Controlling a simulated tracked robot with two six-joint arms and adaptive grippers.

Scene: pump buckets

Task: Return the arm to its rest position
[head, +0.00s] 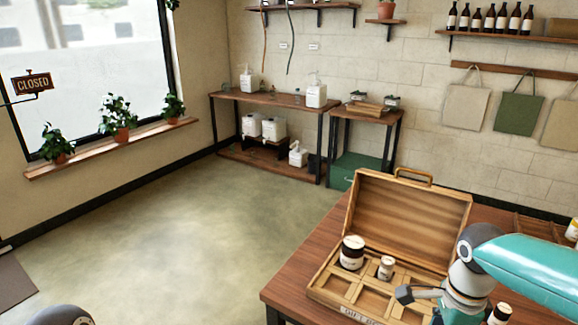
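My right arm comes in from the right with a teal sleeve. Its gripper (420,307) is over the front right part of an open wooden box (333,284). Its fingers look spread apart, with nothing visible between them. The wrist hides part of the box. A larger dark-labelled jar (352,252) and a smaller white-lidded jar (387,267) are in the back compartments, to the left of the gripper. Only a rounded grey part, likely of my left arm, shows at the bottom left edge; the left gripper is out of frame.
The box stands on a wooden table (287,276), its lid raised at the back. Another jar (500,313) is right of my gripper. A wooden tray (535,229) lies at the back right. The floor (190,240) left of the table is clear. A bench (268,102) holds pump bottles.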

